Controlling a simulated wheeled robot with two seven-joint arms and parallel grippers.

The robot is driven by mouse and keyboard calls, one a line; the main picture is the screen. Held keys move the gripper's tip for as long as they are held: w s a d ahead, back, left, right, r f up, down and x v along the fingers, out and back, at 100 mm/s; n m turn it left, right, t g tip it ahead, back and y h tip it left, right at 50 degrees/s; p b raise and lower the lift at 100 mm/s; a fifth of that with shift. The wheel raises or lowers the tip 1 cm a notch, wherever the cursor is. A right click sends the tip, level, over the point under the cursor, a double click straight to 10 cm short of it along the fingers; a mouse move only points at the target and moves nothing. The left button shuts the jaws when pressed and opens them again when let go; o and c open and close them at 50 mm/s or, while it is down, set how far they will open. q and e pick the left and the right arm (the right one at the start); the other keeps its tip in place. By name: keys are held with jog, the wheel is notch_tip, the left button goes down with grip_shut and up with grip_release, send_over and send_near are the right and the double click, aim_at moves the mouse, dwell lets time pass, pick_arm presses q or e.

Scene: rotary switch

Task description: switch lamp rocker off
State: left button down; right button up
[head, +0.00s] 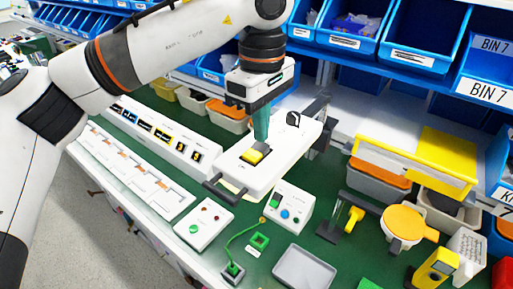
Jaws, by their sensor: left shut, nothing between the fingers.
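A white switch box (275,168) lies on the green bench mat, with a yellow rocker (252,156) in a dark frame near its left end. A dark round knob (293,119) sits at the box's far right end. My left gripper (260,138) comes down from above with its teal fingers shut and nothing held. The fingertips are right at or just over the far edge of the rocker. I cannot tell whether they touch it, nor which way the rocker is tipped. No lamp label is readable. My right gripper is out of view.
A white strip of small modules (160,134) lies left of the box. A panel with a blue button (287,207) and a panel with a green button (204,224) stand in front. A grey tray (303,269) lies nearer. Blue bins (420,38) line the back.

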aim_at(261, 145)
pick_arm(q)
jog(key=shift+f+b, duration=0.55)
jog(key=shift+f, duration=0.2)
jog(key=shift+r, duration=0.15)
jog(key=shift+r+p, duration=2.65)
jog(key=shift+r, duration=0.8)
